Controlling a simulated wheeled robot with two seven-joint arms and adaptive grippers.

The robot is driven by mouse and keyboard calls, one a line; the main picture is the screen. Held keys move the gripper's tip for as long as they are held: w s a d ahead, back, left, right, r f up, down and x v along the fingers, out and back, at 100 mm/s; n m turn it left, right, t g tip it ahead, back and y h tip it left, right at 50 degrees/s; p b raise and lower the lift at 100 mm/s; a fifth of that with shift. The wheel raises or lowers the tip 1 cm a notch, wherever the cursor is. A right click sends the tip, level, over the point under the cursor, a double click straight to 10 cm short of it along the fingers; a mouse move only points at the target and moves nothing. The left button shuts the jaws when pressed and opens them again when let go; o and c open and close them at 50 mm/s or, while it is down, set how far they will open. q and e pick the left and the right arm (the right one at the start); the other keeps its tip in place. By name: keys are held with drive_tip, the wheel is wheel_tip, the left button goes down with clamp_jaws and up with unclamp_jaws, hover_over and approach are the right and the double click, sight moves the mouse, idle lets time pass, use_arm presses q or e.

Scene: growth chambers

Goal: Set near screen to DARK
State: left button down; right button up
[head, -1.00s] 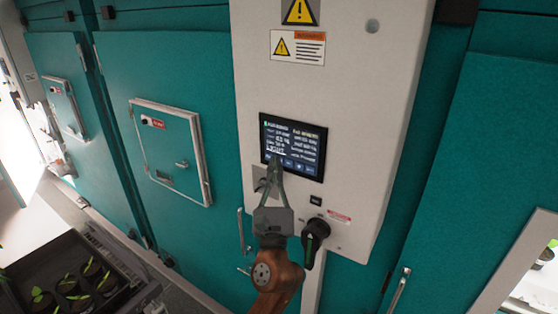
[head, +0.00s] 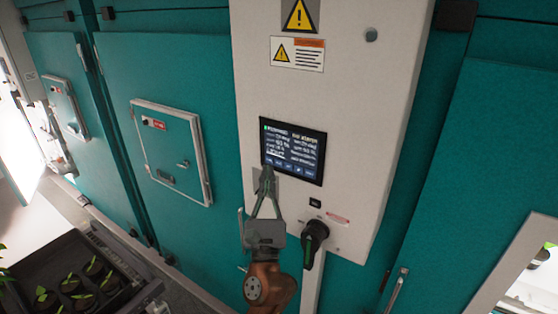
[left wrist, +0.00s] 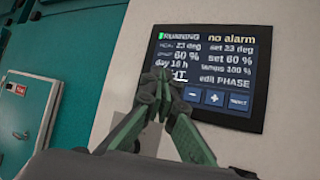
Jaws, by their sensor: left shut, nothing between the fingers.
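The near screen (head: 293,150) is a dark touch panel on the white cabinet. In the left wrist view the screen (left wrist: 208,65) reads RUNNING, no alarm, 23 deg, 60 %, lamps 100 % and edit PHASE. The lower-left line is partly hidden by my fingertips; only its last letters, seemingly HT, show. Along the bottom are a minus button (left wrist: 192,95), a plus button (left wrist: 213,98) and a select button (left wrist: 238,101); the leftmost part of that row is covered. My left gripper (head: 266,176) is shut and empty, its tips by the screen's lower-left corner. I cannot tell whether they touch it.
A black rotary knob (head: 314,236) sticks out below the screen, right of my gripper. Warning labels (head: 297,53) are above. A small white-framed hatch (head: 172,150) is on the teal door to the left. A dark tray of seedlings (head: 45,262) stands at lower left.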

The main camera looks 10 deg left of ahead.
use_arm(q)
drive_tip(key=shift+s+a+p, duration=0.3)
drive_tip(key=shift+s+p, duration=0.05)
drive_tip(key=shift+s, duration=0.4)
drive_tip(key=shift+s+a+p, duration=0.25)
drive_tip(key=shift+s+p, duration=0.05)
drive_tip(key=shift+s, duration=0.45)
idle(1.5)
